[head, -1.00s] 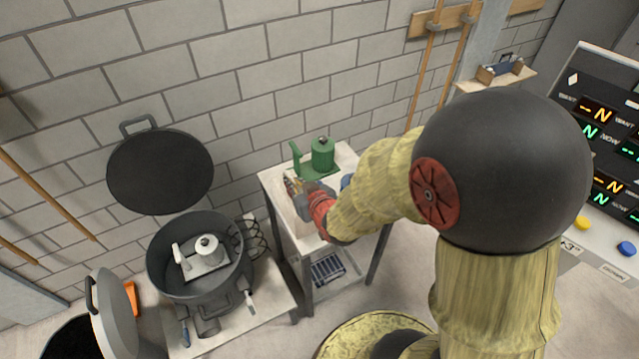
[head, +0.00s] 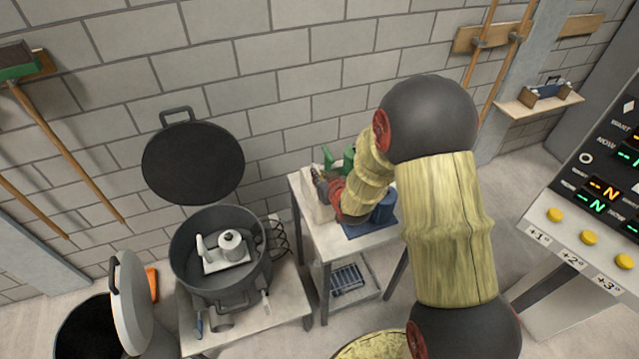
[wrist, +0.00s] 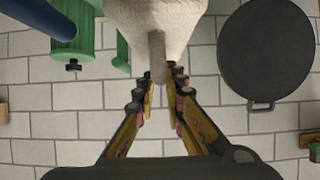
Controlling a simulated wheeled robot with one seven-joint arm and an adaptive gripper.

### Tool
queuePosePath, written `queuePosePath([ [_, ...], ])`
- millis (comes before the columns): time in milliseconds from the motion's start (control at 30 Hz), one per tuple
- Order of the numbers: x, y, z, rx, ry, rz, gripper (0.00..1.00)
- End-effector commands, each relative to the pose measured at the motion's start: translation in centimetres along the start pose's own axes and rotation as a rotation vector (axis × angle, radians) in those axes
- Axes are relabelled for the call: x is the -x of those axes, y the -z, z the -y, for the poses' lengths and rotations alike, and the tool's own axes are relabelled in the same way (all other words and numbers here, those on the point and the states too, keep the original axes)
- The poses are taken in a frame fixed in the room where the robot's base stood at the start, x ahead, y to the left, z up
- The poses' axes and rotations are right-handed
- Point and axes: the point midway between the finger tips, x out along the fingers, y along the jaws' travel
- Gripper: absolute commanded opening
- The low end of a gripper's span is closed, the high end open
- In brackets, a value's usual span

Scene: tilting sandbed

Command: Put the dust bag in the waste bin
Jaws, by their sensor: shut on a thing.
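The dust bag (wrist: 157,22) is a pale cloth bag with a narrow neck, at the top of the wrist view. My gripper (wrist: 159,82) is shut on its neck. In the head view the bag (head: 312,203) shows as a pale shape beside my gripper (head: 322,184), at the left side of a small table. My arm hides part of it, and I cannot tell whether it touches the tabletop. The waste bin (head: 85,332) is dark and open at the bottom left, cut by the frame edge. Its grey lid (head: 131,303) stands tilted up on its right.
Between table (head: 302,188) and bin stands a black pot (head: 186,262) holding a white device (head: 226,252), its round lid (head: 192,163) raised behind. A green device (head: 348,157) and a blue object (head: 383,212) are on the table. A control panel (head: 585,230) is at right.

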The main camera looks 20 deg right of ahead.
Motion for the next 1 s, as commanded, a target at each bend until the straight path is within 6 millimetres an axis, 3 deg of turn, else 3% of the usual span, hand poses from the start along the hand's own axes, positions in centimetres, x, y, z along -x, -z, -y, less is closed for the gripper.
queuePosePath([
  [267, -1.3, -0.2, -0.2, 0.001, 0.000, -0.005, 0.00],
  [500, -2.6, -2.8, -0.2, 0.002, 0.000, -0.005, 0.00],
  [900, -2.8, -3.0, -0.2, 0.002, 0.000, -0.007, 0.00],
  [933, -2.7, -3.4, -0.2, 0.001, 0.000, 0.000, 0.12],
  [1000, -2.7, -3.3, -0.2, 0.001, 0.000, 0.000, 0.16],
])
